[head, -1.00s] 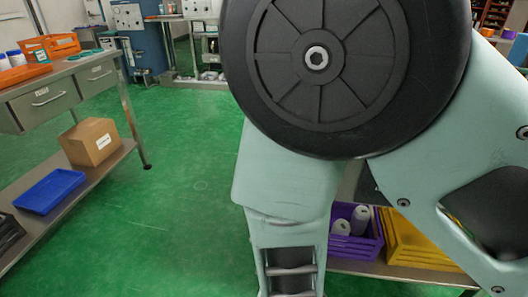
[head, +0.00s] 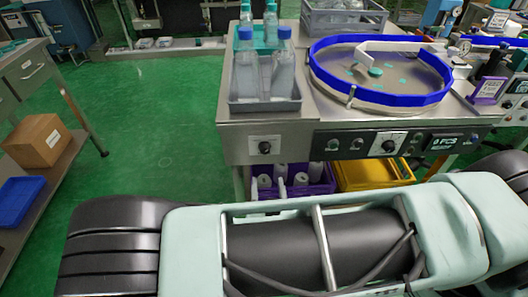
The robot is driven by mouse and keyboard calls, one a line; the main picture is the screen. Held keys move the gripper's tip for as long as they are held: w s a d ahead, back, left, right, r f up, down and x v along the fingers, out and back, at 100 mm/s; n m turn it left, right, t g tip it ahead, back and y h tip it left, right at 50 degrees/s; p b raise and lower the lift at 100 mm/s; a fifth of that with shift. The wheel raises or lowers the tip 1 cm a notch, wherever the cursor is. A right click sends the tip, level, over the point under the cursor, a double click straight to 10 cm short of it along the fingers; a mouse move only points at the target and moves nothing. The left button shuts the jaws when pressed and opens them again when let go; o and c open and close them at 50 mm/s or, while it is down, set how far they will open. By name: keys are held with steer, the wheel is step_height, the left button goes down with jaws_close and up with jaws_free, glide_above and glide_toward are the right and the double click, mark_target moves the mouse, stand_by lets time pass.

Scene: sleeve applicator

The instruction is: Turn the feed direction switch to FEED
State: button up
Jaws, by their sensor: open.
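A steel machine bench (head: 235,125) stands ahead of me in the head view. Its front has a small black knob on a white plate (head: 265,148) at the left. A dark control panel (head: 340,135) on the right half of the front carries small round controls, a larger dial on a white plate (head: 388,146) and a lit display (head: 443,143). The labels are too small to read, so I cannot tell which one is the feed direction switch or where it points. My arm fills the bottom of the view. My gripper does not show.
A grey tray of clear bottles (head: 265,105) and a blue-rimmed round bowl (head: 352,97) sit on the bench. A purple crate (head: 318,183) and a yellow crate (head: 365,176) are below. A cardboard box (head: 37,140) lies on a left shelf. The green floor (head: 150,130) between is clear.

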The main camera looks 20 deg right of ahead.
mark_target(265, 151)
steer(key=p+x, duration=0.1)
steer(key=x, duration=1)
steer(key=shift+w+d, duration=0.15)
steer(key=shift+w, duration=0.1)
steer(key=c, duration=1)
